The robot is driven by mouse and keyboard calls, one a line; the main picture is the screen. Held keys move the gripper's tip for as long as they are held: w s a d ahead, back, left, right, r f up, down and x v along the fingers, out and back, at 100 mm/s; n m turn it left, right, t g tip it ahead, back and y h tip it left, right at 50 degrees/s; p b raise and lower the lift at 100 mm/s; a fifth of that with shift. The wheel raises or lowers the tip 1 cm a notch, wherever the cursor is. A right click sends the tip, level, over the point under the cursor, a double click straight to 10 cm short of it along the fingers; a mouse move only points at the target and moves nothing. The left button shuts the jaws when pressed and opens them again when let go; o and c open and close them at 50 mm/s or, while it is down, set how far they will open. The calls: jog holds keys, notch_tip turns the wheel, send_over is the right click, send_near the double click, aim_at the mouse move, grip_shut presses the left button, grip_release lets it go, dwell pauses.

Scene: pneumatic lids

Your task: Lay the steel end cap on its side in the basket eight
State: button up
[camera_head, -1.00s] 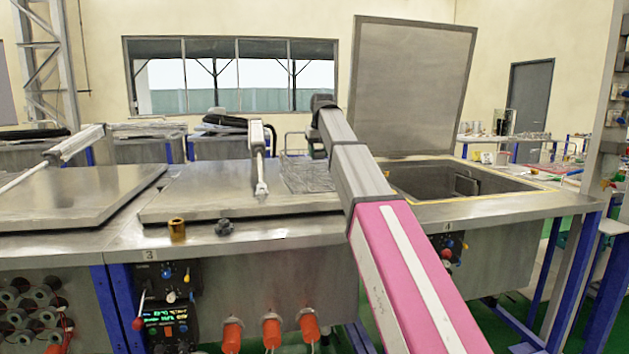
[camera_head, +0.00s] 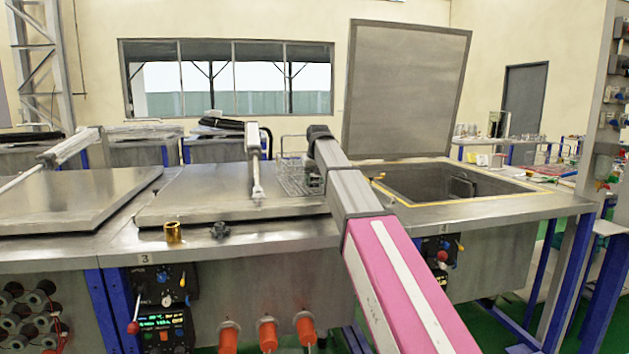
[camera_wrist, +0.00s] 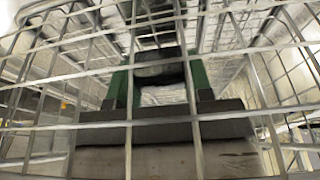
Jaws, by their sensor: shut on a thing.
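In the wrist view my gripper (camera_wrist: 160,70), with green fingers, is shut on a dark grey rounded piece (camera_wrist: 158,78), which I take for the steel end cap. Its full shape and tilt are hidden. Wires of the basket (camera_wrist: 62,127) cross close in front of the camera, with more mesh beyond the fingers. In the head view the wire basket (camera_head: 292,172) stands on the closed middle lid, just left of my arm. My gripper and the held piece are hidden there. I cannot tell if the piece touches the basket floor.
A brass cylinder (camera_head: 173,233) and a small dark knobbed part (camera_head: 220,230) stand on the front edge of the bench. A strut (camera_head: 254,160) rises left of the basket. The tank at right is open, its lid (camera_head: 405,90) raised behind my arm.

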jog(key=shift+f, duration=0.1)
jog(key=o, duration=1.2)
jog(key=v, duration=1.2)
